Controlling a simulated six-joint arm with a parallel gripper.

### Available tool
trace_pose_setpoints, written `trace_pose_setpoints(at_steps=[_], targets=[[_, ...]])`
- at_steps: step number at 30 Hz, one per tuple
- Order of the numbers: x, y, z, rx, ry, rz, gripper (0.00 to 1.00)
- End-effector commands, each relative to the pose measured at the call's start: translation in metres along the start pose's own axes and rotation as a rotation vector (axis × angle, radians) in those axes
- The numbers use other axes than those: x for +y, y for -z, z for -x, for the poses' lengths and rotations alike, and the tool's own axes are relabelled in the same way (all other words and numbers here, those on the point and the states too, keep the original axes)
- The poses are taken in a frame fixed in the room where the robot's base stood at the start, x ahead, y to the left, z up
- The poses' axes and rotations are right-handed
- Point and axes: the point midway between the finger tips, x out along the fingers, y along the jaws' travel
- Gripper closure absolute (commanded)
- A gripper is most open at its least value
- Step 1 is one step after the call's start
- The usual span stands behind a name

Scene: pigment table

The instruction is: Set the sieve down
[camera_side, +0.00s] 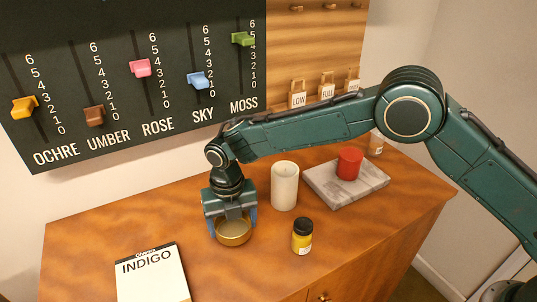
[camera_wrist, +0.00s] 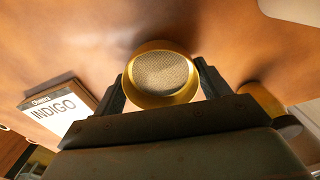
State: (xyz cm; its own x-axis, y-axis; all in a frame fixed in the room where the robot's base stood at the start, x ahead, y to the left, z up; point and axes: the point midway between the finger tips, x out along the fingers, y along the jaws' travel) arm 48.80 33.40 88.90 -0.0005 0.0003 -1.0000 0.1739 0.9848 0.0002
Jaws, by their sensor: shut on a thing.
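The sieve is a round brass-coloured ring (camera_side: 233,239) with a grey mesh, near the front of the wooden table. My gripper (camera_side: 231,222) points down and is shut on the sieve, one finger on each side of its ring. In the wrist view the sieve (camera_wrist: 162,74) sits between the two dark fingers, its mesh facing the camera. A shadow lies on the wood beside it. I cannot tell whether its underside touches the table or hangs just above it.
A dark-capped yellow jar (camera_side: 302,240) stands close right, a white cylinder (camera_side: 285,187) behind. A red cylinder (camera_side: 349,163) stands on a marble slab (camera_side: 325,192). A slider board (camera_side: 120,45) backs the table.

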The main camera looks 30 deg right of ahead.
Motion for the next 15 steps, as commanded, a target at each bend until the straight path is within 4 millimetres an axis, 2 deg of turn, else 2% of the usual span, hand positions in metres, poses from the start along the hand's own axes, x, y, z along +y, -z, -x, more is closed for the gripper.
trace_pose_setpoints(at_steps=[4, 15], targets=[[0.0, 0.0001, -0.0118, 0.0, 0.0, 0.0, 0.49], [0.0, 0.0, -0.014, 0.0, 0.0, 0.0, 0.49]])
